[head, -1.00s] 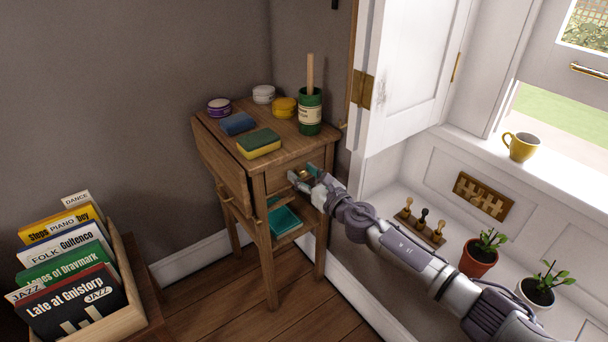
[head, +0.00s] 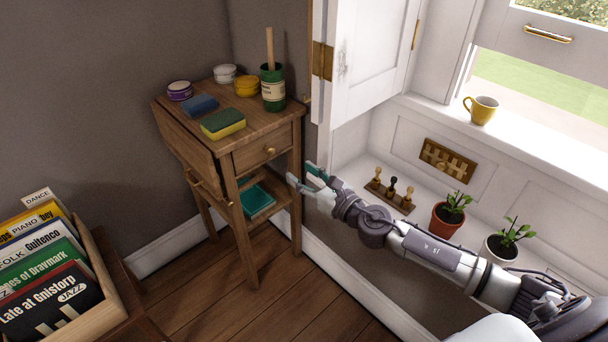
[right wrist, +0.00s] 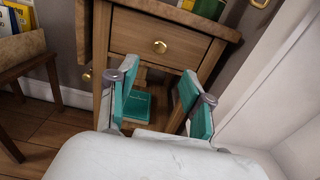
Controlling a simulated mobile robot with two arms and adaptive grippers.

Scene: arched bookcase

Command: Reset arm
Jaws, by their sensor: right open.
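A teal book (head: 257,201) lies on the table's lower shelf. My left gripper is not in view.
On the table top are a green jar (head: 273,88), a sponge (head: 223,124), a blue block (head: 200,106) and small tins. Potted plants (head: 447,215), stamps (head: 391,195) and a white door (head: 369,60) are at right. A record crate (head: 95,318) stands at left. The floor between is clear.

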